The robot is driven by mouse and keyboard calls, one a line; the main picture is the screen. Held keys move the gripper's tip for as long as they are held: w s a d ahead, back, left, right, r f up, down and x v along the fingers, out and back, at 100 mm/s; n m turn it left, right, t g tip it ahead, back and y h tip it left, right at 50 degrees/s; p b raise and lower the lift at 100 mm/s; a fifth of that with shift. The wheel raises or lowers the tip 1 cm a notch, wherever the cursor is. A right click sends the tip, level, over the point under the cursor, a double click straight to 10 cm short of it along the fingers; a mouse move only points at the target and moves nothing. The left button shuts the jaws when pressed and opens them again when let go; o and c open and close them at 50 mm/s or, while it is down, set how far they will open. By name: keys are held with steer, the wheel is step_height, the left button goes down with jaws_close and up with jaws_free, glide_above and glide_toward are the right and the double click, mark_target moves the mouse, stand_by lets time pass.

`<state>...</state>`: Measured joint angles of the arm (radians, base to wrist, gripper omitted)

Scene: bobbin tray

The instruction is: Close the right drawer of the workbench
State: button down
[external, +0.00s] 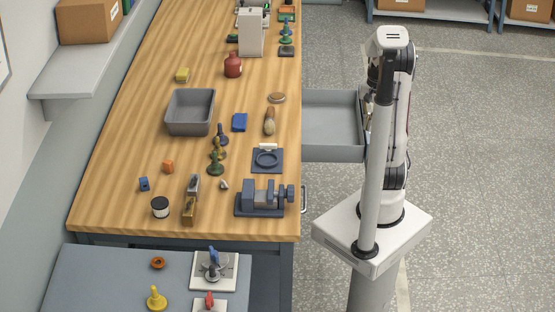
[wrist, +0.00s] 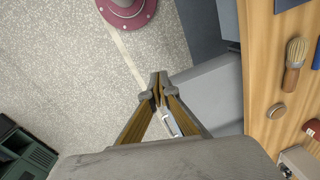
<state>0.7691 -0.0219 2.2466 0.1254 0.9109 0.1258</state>
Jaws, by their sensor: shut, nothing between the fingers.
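A grey drawer (external: 330,118) of the wooden-topped workbench (external: 140,120) stands pulled out from the bench's right side in the external view. Its inside looks empty. The drawer also shows in the wrist view (wrist: 215,92), right of the fingers. A silver handle (wrist: 169,122) shows between my finger linkages there. My gripper (wrist: 159,82) is shut and empty, with its tips close to the drawer's front; I cannot tell whether they touch. In the external view my arm hides most of the gripper and the drawer's front.
A second handle (external: 303,198) sits on the bench side, with no drawer pulled out there. A brush (external: 269,122), a blue vise (external: 264,198) and a grey bin (external: 190,111) stand on the bench.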

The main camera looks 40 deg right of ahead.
steer(key=d+f+m+t+y, duration=0.1)
steer(key=d+f+m, duration=0.4)
steer(key=d+m, duration=0.3)
steer(key=d+f+m+t+y, duration=0.1)
steer(key=d+f+m, duration=0.5)
steer(key=d, duration=0.5)
steer(key=shift+d+f+m, duration=0.2)
steer(key=shift+m, duration=0.7)
steer(key=shift+s, duration=0.1)
steer(key=shift+f, duration=0.15)
steer(key=w+a+f, duration=0.5)
steer(key=f, duration=0.4)
steer(key=shift+w+a, duration=0.2)
steer(key=shift+a, duration=0.05)
